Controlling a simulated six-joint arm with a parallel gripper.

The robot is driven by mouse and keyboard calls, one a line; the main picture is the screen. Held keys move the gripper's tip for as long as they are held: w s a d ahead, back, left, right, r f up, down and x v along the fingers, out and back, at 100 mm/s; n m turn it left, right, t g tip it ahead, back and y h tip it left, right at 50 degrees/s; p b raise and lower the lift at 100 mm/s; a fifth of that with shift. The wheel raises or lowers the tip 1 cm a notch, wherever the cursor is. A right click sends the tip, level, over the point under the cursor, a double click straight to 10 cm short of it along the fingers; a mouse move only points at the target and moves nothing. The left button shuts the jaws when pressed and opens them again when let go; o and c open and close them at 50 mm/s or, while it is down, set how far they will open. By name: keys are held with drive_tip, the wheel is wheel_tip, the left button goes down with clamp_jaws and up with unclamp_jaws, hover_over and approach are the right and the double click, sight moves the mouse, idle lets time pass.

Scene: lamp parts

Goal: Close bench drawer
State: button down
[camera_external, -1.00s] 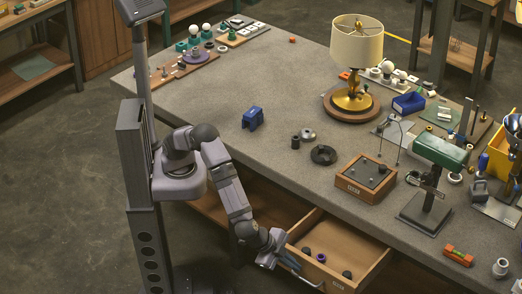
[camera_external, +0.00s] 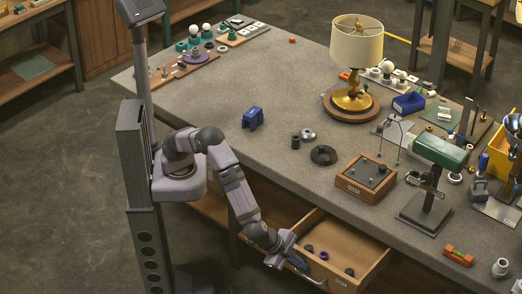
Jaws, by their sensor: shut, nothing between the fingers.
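The bench drawer (camera_external: 345,245) is a wooden drawer pulled open under the front edge of the bench. Its inside shows, with several small dark parts in it, one of them purple (camera_external: 323,255). My gripper (camera_external: 287,262) is shut and empty. It is at the left part of the drawer front, close to the handle (camera_external: 306,271). Its fingertips overlap the front in this view, and I cannot tell exactly where they touch it.
The grey benchtop (camera_external: 260,165) stands above the drawer. The floor left of the drawer is clear.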

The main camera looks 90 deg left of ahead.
drive_tip(key=b, duration=0.5)
hover_over(336, 244)
drive_tip(key=shift+s, duration=0.1)
drive_tip(key=a+p+v, duration=0.1)
drive_tip(key=p+v, duration=0.1)
drive_tip(key=v, duration=0.8)
drive_tip(key=s+d+r, duration=0.1)
drive_tip(key=s+d, duration=0.2)
drive_tip(key=d, duration=0.5)
drive_tip(key=shift+g, duration=0.4)
drive_tip(key=p+x, duration=0.1)
drive_tip(key=x, duration=0.8)
drive_tip(key=shift+w+d+f, duration=0.1)
drive_tip(key=shift+w+a+f+p, duration=0.15)
drive_tip(key=shift+w+a+p, duration=0.2)
drive_tip(key=shift+w+a, duration=0.2)
drive_tip(key=shift+w+a+f+p, duration=0.15)
drive_tip(key=shift+w+a+p, duration=0.2)
drive_tip(key=shift+w+a, duration=0.15)
drive_tip(key=shift+w+a+f, duration=0.2)
drive_tip(key=shift+w+a, duration=0.1)
drive_tip(key=shift+w, duration=0.1)
